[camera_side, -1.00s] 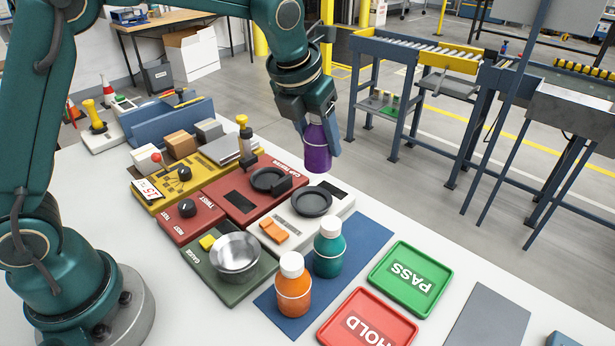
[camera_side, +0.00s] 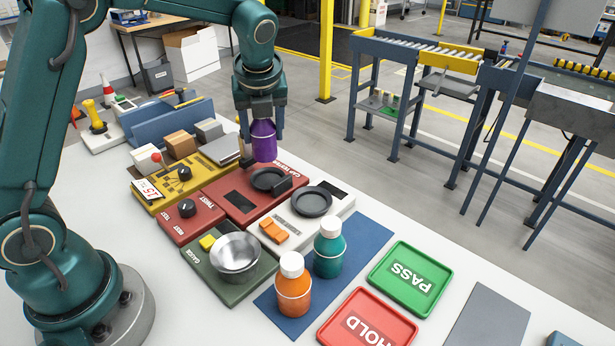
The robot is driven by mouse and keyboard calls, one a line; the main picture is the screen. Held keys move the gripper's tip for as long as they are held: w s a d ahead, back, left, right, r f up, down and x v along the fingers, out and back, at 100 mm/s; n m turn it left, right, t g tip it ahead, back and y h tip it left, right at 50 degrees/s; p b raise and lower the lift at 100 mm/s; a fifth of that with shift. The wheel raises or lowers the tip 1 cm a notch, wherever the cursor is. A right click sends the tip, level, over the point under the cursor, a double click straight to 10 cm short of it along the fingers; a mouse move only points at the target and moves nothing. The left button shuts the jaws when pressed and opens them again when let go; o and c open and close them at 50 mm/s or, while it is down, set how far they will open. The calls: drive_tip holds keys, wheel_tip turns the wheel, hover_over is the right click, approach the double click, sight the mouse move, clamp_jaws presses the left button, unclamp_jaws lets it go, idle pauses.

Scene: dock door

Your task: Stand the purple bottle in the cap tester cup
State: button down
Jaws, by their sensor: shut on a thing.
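The purple bottle (camera_side: 264,142) is upright in my gripper (camera_side: 262,128), which is shut on its upper part. The bottle hangs just above or behind the dark cup (camera_side: 267,179) of the red cap tester (camera_side: 228,207). The picture does not show clearly how much gap is left between them. The cup's inside looks empty. My gripper's fingers hide the bottle's top.
A white unit with a dark round plate (camera_side: 312,202) stands to the right of the tester. An orange bottle (camera_side: 293,285) and a teal bottle (camera_side: 328,249) stand on a blue mat (camera_side: 365,232). A metal bowl (camera_side: 235,256) sits on the green gauge. A yellow panel (camera_side: 205,180) lies left.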

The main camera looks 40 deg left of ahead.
sight(266, 157)
drive_tip(key=shift+f, duration=2.7)
drive_tip(key=shift+f, duration=0.25)
drive_tip(key=shift+f, duration=0.1)
drive_tip(key=shift+c, duration=1)
unclamp_jaws()
